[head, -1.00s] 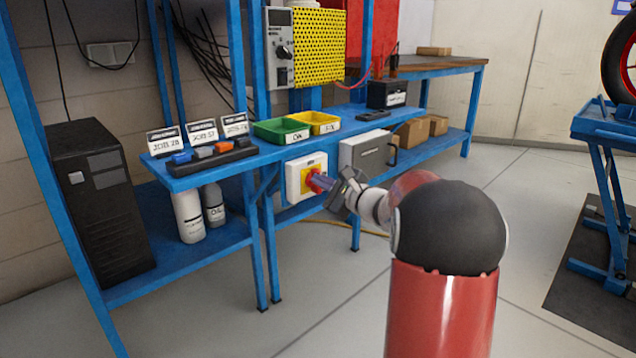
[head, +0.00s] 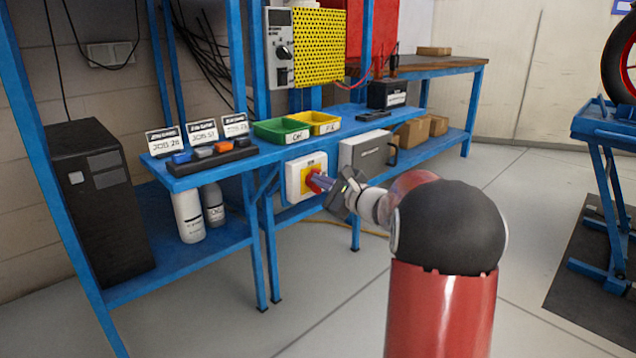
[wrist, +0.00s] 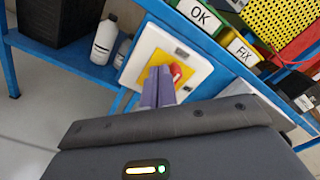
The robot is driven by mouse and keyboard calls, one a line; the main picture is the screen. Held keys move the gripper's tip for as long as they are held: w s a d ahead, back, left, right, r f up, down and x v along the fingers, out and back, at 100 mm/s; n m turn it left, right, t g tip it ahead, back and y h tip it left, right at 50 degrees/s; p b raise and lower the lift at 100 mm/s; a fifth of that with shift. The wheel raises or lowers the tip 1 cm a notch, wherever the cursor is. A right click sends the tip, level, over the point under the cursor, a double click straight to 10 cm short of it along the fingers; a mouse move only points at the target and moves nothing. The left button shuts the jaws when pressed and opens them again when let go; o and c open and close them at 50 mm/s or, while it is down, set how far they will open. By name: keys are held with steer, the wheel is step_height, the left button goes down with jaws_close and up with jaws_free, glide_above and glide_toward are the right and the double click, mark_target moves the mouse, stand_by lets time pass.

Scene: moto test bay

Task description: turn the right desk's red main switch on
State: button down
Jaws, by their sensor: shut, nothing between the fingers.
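The red main switch (head: 314,183) sits on a yellow plate in a white box (head: 293,180) under the front edge of the blue desk. In the wrist view the red knob (wrist: 176,72) shows just right of the fingertips, on its yellow plate (wrist: 194,72). My gripper (head: 325,183) is shut and empty, its purple fingers pointing at the switch face. The fingers (wrist: 158,78) cover part of the yellow plate in the wrist view. I cannot tell whether the fingertips touch the knob. The exact angle of the knob is hard to read.
The blue desk (head: 212,176) carries a green bin (head: 279,131) marked OK and a yellow bin (head: 325,123). A grey case (head: 362,150) hangs right of the switch box. Bottles (head: 190,216) stand on the lower shelf. The floor in front is clear.

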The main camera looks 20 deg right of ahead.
mark_target(305, 170)
steer(key=shift+w, duration=0.1)
steer(key=shift+x, duration=1.05)
steer(key=shift+w+a+r, duration=0.1)
steer(key=shift+a, duration=0.05)
steer(key=shift+w, duration=0.15)
steer(key=shift+r, duration=0.3)
